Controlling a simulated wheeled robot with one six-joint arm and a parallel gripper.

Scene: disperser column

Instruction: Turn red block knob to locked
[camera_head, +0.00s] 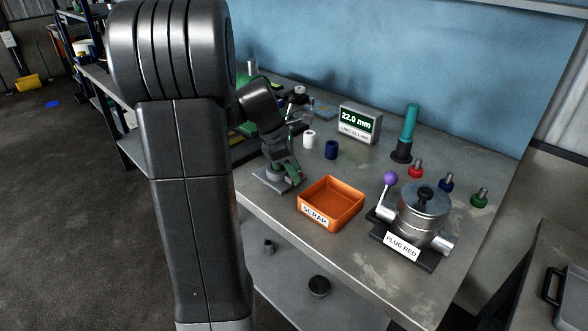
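My dark arm reaches down over the bench. My gripper (287,172) is low at the bench's near-left edge, beside the orange tray, over a small grey base (270,181). Small green and red details show by its fingers. The fingers are too small and overlapped to tell whether they are open or shut. I cannot make out a red block with a knob there. A red-collared piece with a metal top (416,168) stands at the back right. A steel cylinder (420,217) with a black top knob (425,192) carries a "PLUG RED" label (401,247).
The orange SCRAP tray (345,192) lies right of my gripper. A purple-ball lever (390,178) rises from the cylinder. Blue (446,184) and green (480,198) pieces, a teal-handled tool (408,125) and a "22.0 mm" display (358,119) stand behind.

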